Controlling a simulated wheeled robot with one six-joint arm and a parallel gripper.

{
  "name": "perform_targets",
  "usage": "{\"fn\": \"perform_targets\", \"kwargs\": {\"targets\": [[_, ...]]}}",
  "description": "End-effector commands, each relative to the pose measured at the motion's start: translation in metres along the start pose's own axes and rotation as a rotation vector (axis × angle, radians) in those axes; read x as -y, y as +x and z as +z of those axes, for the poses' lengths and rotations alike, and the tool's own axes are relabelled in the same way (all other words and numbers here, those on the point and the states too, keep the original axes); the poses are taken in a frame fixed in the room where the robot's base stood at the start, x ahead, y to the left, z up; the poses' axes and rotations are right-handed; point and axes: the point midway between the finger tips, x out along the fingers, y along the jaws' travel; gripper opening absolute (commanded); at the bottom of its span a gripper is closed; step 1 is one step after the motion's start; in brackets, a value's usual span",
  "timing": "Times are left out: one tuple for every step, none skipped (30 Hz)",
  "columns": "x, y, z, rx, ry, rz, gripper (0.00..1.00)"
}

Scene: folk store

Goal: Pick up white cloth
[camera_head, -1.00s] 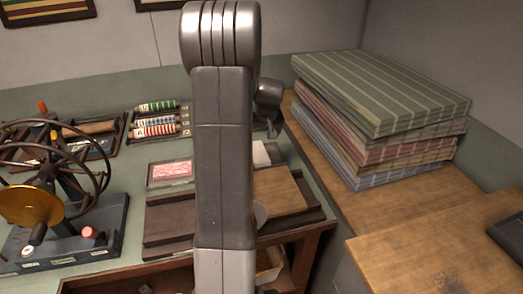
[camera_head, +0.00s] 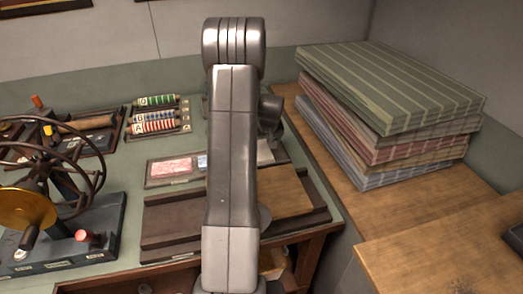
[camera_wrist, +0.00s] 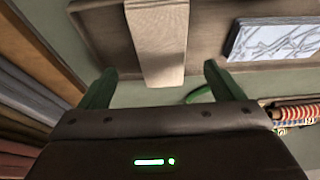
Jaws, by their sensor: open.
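The white cloth (camera_wrist: 157,42), a pale beige-white strip in the wrist view, lies across a compartment of the shallow brown tray (camera_wrist: 92,25) and over its near rim in that view. In the head view a pale part of it (camera_head: 265,152) shows just right of my arm. My gripper (camera_wrist: 160,69) is open, with its two green fingers apart on either side of the strip's end. It holds nothing. Whether the fingers are level with the cloth or above it, I cannot tell. In the head view my arm hides the gripper and part of the tray.
A blue-and-white patterned cloth (camera_wrist: 275,40) lies in the tray to the right, and a red one (camera_head: 173,166) shows in the head view. Spools (camera_head: 160,122), a wheel device (camera_head: 60,190) and stacked striped fabrics (camera_head: 390,110) stand around. A brown board (camera_head: 175,220) lies in front.

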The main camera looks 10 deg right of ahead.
Motion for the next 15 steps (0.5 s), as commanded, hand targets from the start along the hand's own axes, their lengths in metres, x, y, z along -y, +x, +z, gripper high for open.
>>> {"fn": "perform_targets", "kwargs": {"targets": [[0.001, 0.003, 0.0, 0.001, 0.0, -0.001, 0.87], [0.001, 0.005, 0.0, 0.001, 0.0, -0.001, 0.87], [0.001, 0.009, 0.0, 0.002, -0.001, -0.001, 0.87], [0.001, 0.013, -0.001, 0.003, -0.001, -0.001, 0.87], [0.002, 0.017, -0.001, 0.003, -0.001, -0.001, 0.87], [0.002, 0.022, -0.001, 0.003, -0.001, -0.001, 0.87], [0.002, 0.025, -0.001, 0.002, -0.002, -0.001, 0.87], [0.003, 0.029, -0.001, 0.003, -0.002, -0.001, 0.87], [0.003, 0.035, -0.001, 0.003, -0.002, -0.001, 0.87], [0.003, 0.038, -0.001, 0.003, -0.002, 0.0, 0.87], [0.003, 0.041, -0.001, 0.002, -0.002, 0.0, 0.87], [0.002, 0.044, -0.001, 0.001, -0.001, 0.0, 0.87], [0.002, 0.046, -0.001, 0.001, -0.001, 0.0, 0.87], [0.002, 0.048, -0.001, 0.0, -0.001, 0.0, 0.87], [0.002, 0.049, -0.001, 0.0, -0.001, 0.0, 0.87]]}}
